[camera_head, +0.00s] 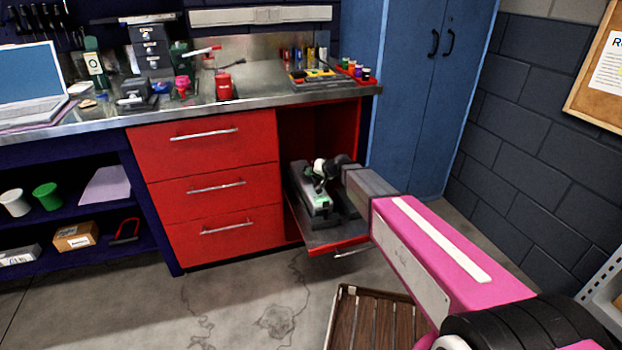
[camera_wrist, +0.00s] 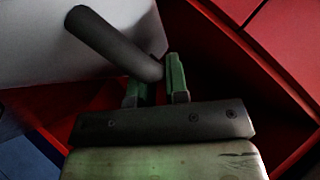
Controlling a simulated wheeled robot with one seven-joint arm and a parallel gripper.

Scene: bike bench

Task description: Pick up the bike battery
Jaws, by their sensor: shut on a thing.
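The bike battery (camera_head: 316,204) looks like a long dark and grey block with a small green mark, lying in the open red pull-out drawer (camera_head: 328,243). My gripper (camera_head: 319,181) is at its upper end, over the drawer. In the wrist view, the green fingertips of my gripper (camera_wrist: 158,80) are closed about the end of a dark round bar (camera_wrist: 112,42). The bar looks like the battery's handle, but its join to the battery cannot be seen. Whether the battery touches the drawer floor cannot be told. My arm hides part of the drawer's right side.
Red drawers (camera_head: 208,188) stand left of the open bay and a blue cabinet (camera_head: 418,95) to its right. The steel bench top (camera_head: 262,101) overhangs the bay. A slatted wooden crate (camera_head: 375,320) is on the floor in front. The floor to the left is clear.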

